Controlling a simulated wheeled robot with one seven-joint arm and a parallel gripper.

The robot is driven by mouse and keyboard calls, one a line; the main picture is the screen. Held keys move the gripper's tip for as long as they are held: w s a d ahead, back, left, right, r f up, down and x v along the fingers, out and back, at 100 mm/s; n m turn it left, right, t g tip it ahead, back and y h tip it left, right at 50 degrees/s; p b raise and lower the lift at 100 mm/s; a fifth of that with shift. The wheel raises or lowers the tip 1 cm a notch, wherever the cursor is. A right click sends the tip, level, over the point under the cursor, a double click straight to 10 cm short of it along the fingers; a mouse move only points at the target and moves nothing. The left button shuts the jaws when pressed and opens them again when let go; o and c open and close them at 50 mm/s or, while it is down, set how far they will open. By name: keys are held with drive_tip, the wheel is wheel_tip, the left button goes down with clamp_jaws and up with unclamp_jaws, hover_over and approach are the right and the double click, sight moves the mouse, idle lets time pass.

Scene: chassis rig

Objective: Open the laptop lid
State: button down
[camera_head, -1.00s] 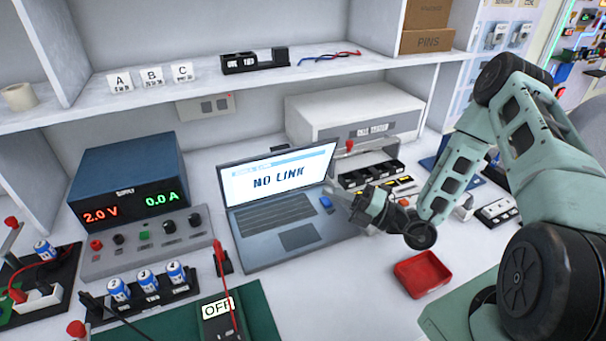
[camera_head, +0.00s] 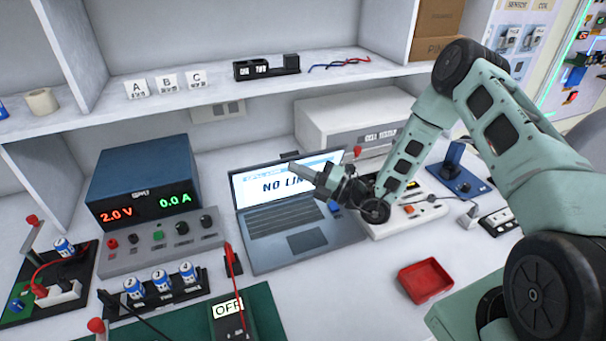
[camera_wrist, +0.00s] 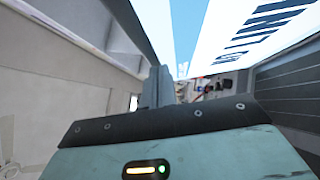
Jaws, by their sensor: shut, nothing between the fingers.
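The laptop (camera_head: 305,241) stands on the bench with its lid raised and its lit screen (camera_head: 252,184) facing forward, reading "NO LINK". My gripper (camera_head: 294,169) is shut and empty, pointing left across the right part of the screen and covering the end of the text. I cannot tell whether its tips touch the screen. In the wrist view, my gripper's fingers (camera_wrist: 155,86) are together. The screen (camera_wrist: 225,35) rises close on their right, with the dark keyboard side (camera_wrist: 290,85) at the far right.
A blue power supply (camera_head: 145,180) stands left of the laptop. A white tester box (camera_head: 350,122) is behind it. A red tray (camera_head: 426,279) lies to the right front. A meter marked OFF (camera_head: 228,312) is in front. A shelf (camera_head: 215,88) runs above.

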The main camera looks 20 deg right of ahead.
drive_tip(key=w+r+p, duration=0.1)
drive_tip(key=w+r+m+h+p, duration=0.1)
drive_tip(key=w+p, duration=0.1)
drive_tip(key=w+m+g+h+p, duration=0.1)
drive_tip(key=p, duration=0.1)
drive_tip(key=shift+w+r, duration=0.3)
drive_tip(key=shift+r, duration=0.1)
drive_tip(key=shift+m+g+h, duration=0.3)
drive_tip(key=shift+m, duration=0.4)
drive_tip(key=w, duration=0.4)
drive_tip(key=shift+w+f, duration=0.1)
drive_tip(key=shift+w, duration=0.15)
